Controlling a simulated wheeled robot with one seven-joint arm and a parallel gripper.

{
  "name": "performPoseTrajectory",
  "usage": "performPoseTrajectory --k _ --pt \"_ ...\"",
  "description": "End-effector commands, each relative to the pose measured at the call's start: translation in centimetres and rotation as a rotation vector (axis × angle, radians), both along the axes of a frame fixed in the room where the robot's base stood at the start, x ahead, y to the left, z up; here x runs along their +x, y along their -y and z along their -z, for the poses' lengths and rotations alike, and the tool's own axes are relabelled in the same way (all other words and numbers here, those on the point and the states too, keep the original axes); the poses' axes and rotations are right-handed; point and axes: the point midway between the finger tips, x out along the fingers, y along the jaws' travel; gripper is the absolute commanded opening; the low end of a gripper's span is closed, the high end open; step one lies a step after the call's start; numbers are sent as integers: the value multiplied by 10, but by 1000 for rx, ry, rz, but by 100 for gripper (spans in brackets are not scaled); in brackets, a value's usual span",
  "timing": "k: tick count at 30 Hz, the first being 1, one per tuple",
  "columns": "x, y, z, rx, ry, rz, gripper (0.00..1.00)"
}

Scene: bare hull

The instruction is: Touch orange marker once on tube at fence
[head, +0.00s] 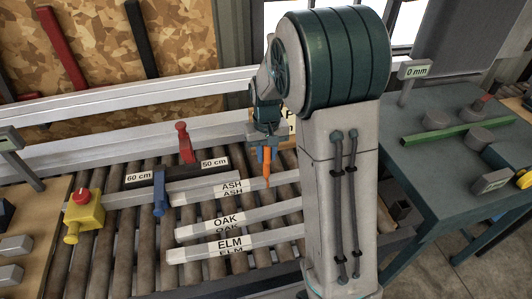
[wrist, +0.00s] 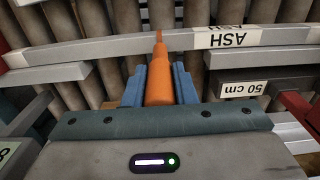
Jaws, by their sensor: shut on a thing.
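My gripper (head: 264,148) is shut on an orange marker (head: 267,166), which points tip down. The marker also shows between the blue fingers in the wrist view (wrist: 159,82). Its thin tip overlaps the pale ASH tube (head: 205,192), to the right of the label in the head view. I cannot tell whether the tip touches it. In the wrist view the ASH tube (wrist: 120,47) crosses beyond the fingers. The OAK tube (head: 265,213) and ELM tube (head: 270,239) lie nearer, roughly parallel. The pale rail behind the rollers (head: 90,136) may be the fence.
A red-handled clamp (head: 185,142) and a blue-handled piece (head: 160,190) stand by the 60 cm and 50 cm labels. A yellow box with a red button (head: 88,213) is left. A green table (head: 430,170) with a green bar (head: 458,133) is right.

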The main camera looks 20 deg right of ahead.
Motion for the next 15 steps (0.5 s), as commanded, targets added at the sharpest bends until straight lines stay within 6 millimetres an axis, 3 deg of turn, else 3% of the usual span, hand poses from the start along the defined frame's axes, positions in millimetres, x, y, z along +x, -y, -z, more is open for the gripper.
performPoseTrajectory --k 15 --pt "-1 0 -36 0 -2 0 2"
